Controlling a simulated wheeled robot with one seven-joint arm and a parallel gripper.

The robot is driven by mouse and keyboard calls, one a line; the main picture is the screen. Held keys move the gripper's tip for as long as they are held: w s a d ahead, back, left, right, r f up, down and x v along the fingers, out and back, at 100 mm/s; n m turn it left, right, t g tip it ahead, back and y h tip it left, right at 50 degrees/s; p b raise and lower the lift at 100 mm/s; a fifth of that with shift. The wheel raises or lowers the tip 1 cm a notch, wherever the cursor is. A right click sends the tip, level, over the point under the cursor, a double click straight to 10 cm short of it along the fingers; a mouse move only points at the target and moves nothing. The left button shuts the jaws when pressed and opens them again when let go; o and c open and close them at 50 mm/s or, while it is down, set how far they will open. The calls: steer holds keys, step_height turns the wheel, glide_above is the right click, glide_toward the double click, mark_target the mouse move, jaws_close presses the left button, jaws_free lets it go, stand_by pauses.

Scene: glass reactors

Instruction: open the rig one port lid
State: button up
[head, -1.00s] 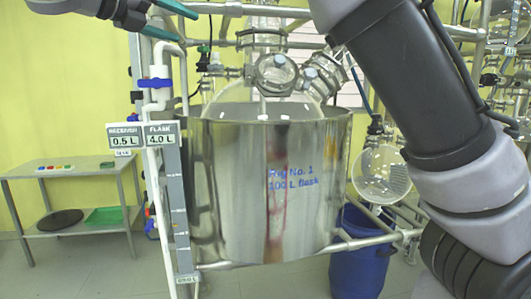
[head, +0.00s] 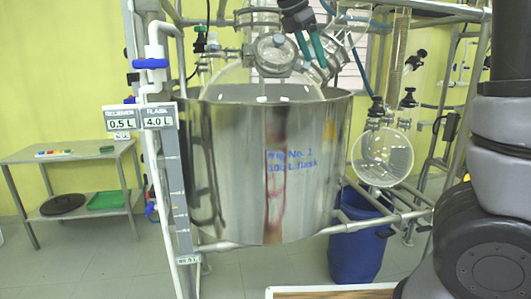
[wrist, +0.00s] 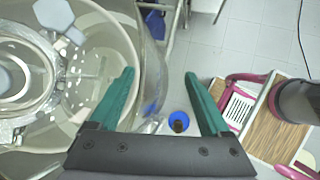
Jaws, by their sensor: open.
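The rig one vessel is a large steel pot (head: 235,175) marked with blue writing, with a clear glass flask top (head: 225,85) rising from it. Two clamped round ports sit on the flask: a front one (head: 275,55) and a right one, partly behind my fingers. My gripper (head: 315,64) has teal fingers, pointing down by the right port. In the wrist view its fingers (wrist: 158,72) are apart and empty, right of the hexagonal pieces.
Metal frame pipes and a round glass receiver (head: 383,155) stand right of the pot. A blue bin (head: 358,245) is below. A steel side table (head: 75,155) stands at the left.

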steer(key=s+d+f+m+t+y, duration=0.1)
steer(key=s+d+f+m+y, duration=0.2)
steer(key=s+d+m, duration=0.3)
steer(key=s+d+f+m+t+y, duration=0.1)
steer(key=s+d+f+m+y, duration=0.3)
steer(key=s+m, duration=0.8)
steer(key=d+f+m, duration=0.2)
steer(key=m, duration=0.4)
steer(key=shift+s+d+m, duration=0.2)
steer(key=shift+m, duration=0.1)
steer(key=shift+s+f+m, duration=0.1)
steer(key=shift+m, duration=0.3)
steer(key=c, duration=0.4)
steer(key=shift+t, duration=0.3)
steer(key=c, duration=0.5)
jaws_close()
steer(key=w+a+r+m+t+y, duration=0.1)
steer(key=w+a+r+m+y, duration=0.2)
steer(key=w+r, duration=0.55)
steer(key=w+a+r+m+t+y, duration=0.15)
steer(key=w+a+r, duration=0.35)
steer(key=w, duration=0.6)
steer(key=w+a+r+m+t+y, duration=0.1)
steer(key=w+a+r+m, duration=0.25)
steer(key=w+r, duration=0.45)
glide_above(289, 61)
steer(key=shift+g, duration=0.25)
step_height(289, 61, down, 6)
steer(key=shift+f, duration=0.25)
